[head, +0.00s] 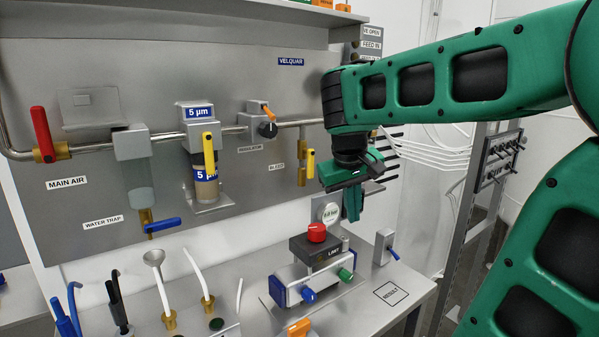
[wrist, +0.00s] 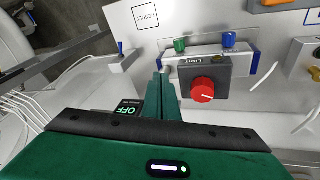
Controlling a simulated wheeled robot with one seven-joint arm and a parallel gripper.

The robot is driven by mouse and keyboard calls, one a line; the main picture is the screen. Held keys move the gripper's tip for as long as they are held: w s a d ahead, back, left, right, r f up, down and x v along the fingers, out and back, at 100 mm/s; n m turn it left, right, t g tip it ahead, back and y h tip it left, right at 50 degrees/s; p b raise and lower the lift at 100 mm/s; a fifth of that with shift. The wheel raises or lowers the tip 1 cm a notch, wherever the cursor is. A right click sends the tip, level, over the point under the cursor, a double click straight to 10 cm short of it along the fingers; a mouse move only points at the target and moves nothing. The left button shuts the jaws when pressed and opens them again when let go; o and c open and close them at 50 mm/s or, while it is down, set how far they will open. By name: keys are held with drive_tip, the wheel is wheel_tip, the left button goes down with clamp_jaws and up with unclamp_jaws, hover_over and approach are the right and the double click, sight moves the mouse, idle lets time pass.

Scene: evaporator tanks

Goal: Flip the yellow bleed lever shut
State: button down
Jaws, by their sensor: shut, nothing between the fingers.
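A yellow lever (head: 310,163) hangs downward at the right end of the steel pipe, on a small brass valve. A small label (head: 276,167) to its left is too small to read surely, but may say bleed. A second yellow lever (head: 208,156) points down across the 5 µm filter. My gripper (head: 352,207) is to the right of and a little below the pipe-end lever, apart from it, fingers pointing down. Its fingers are shut and empty, and they also show in the wrist view (wrist: 165,88). The wrist view does not show either yellow lever on the panel.
Below my gripper stands a limit block with a red knob (head: 317,232), also in the wrist view (wrist: 202,90). White tubes hang at right.

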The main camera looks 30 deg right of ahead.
sight(311, 164)
drive_tip(key=w+a+r+n+t+h, duration=0.1)
drive_tip(key=w+a+r, duration=0.1)
drive_tip(key=w+r, duration=0.4)
drive_tip(key=w+a+r+n+t+h, duration=0.1)
drive_tip(key=w+a+r, duration=0.2)
drive_tip(key=w+r, duration=0.3)
drive_tip(key=w, duration=0.4)
drive_tip(key=shift+a+r+n+t, duration=0.3)
drive_tip(key=shift+r+n, duration=0.05)
drive_tip(key=shift+n, duration=0.05)
drive_tip(key=x, duration=1)
